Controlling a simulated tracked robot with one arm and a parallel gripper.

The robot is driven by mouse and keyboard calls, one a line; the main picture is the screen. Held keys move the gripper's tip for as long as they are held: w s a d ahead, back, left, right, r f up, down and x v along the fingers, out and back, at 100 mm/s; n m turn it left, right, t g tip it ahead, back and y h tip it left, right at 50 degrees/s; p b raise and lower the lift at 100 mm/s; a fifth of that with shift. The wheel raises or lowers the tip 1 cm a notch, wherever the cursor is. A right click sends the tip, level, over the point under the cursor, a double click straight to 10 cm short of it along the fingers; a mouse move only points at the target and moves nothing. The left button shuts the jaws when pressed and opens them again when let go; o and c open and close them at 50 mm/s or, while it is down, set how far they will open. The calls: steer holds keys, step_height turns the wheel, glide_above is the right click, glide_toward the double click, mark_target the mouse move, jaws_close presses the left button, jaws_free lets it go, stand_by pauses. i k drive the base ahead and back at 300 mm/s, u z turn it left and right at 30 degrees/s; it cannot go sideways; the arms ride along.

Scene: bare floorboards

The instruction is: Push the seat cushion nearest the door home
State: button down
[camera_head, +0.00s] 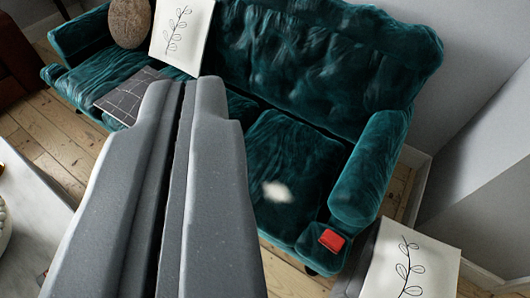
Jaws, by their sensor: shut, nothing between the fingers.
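A teal velvet sofa (320,55) stands against the wall. Its right seat cushion (295,160) lies beside the rolled right arm, with a dark line between it and the backrest. A small white patch (276,191) shows on this cushion. Another teal seat cushion (95,75) shows at the left; the middle of the seat is partly hidden by my gripper. No door is in view, so I cannot tell which cushion is nearest it. My gripper (186,84) is shut and empty, large in the foreground, its tips over the sofa's seat in the picture.
A brown round pillow (130,22), a white leaf-print pillow (190,38) and a grey gridded item (130,93) are on the sofa's left. A red object (332,240) is at the right arm's front. A pale table (35,220) stands left, a leaf-print item (410,268) lower right.

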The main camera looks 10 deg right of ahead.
mark_target(293, 167)
steer(key=i, duration=1.25)
steer(key=z, duration=0.65)
